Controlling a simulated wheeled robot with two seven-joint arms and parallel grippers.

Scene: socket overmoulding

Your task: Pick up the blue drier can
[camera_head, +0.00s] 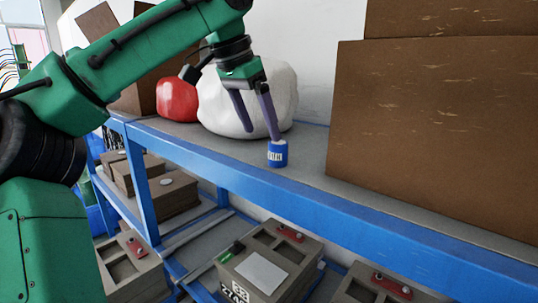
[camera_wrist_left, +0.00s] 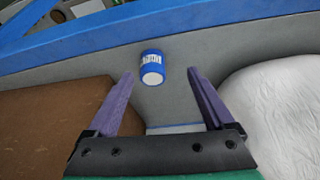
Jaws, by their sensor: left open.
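The blue drier can (camera_head: 278,154) with a white label stands on the grey shelf top, close to its blue front edge. It also shows in the left wrist view (camera_wrist_left: 152,66), just beyond the fingertips and roughly between them. My left gripper (camera_head: 256,130) is open and empty, with its purple fingers pointing down; one fingertip overlaps the can's top in the head view. In the left wrist view the open fingers (camera_wrist_left: 160,74) show nothing held. I cannot tell whether a finger touches the can. My right gripper is not in view.
A large white sack (camera_head: 270,95) and a red object (camera_head: 177,99) sit behind the gripper. A big brown box (camera_head: 430,130) stands to the right. The shelf's blue front rail (camera_head: 330,200) runs below the can. Grey moulds (camera_head: 262,262) lie on the lower level.

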